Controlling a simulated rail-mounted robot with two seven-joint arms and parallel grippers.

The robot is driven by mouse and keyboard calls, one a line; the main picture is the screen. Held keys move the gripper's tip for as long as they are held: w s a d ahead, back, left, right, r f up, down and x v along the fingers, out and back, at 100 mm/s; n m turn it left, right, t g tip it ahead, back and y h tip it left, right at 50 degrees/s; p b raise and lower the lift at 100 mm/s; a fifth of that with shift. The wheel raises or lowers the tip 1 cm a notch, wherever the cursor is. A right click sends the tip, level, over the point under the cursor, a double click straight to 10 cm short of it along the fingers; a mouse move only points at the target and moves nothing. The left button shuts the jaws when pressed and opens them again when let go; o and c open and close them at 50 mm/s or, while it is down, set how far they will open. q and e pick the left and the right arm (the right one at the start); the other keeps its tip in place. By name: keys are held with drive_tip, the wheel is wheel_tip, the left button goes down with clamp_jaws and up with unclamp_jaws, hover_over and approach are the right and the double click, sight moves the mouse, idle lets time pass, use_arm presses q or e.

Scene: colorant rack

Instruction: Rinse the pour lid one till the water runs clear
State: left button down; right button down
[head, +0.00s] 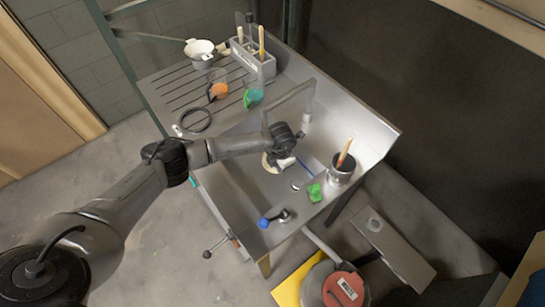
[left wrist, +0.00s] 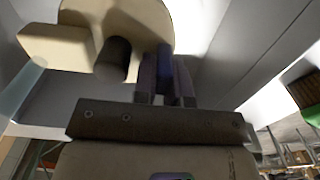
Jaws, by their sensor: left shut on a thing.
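The pour lid (left wrist: 145,25) is a cream disc with a spout-like block on its left and a dark round stub beneath. It fills the top of the left wrist view. My left gripper (left wrist: 166,85) is shut on it, with something dark blue between the fingers. In the head view the cream lid (head: 268,163) is partly hidden under my left gripper (head: 285,152), over the metal sink. My right gripper is not in view.
A blue-knobbed lever (head: 265,222) is at the front edge. A green object (head: 314,193) and a grey pot (head: 341,176) with a brush stand to the right. Beakers with orange (head: 219,91) and green (head: 249,99) items, a black ring (head: 197,120) and a rack (head: 252,62) occupy the drainboard.

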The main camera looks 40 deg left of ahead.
use_arm(q)
drive_tip(key=shift+a, duration=0.15)
drive_tip(key=shift+s+a, duration=0.2)
drive_tip(key=shift+a, duration=0.15)
drive_tip(key=shift+s+d+r+p, duration=0.2)
drive_tip(key=shift+s+p, duration=0.2)
drive_tip(key=shift+p, duration=0.3)
drive_tip(key=s+d+p, duration=0.2)
drive_tip(key=s+p, duration=0.3)
drive_tip(key=s, duration=0.1)
drive_tip(key=shift+s+d+f, duration=0.2)
drive_tip(key=shift+s+d, duration=0.05)
drive_tip(key=shift+s, duration=0.1)
idle(0.8)
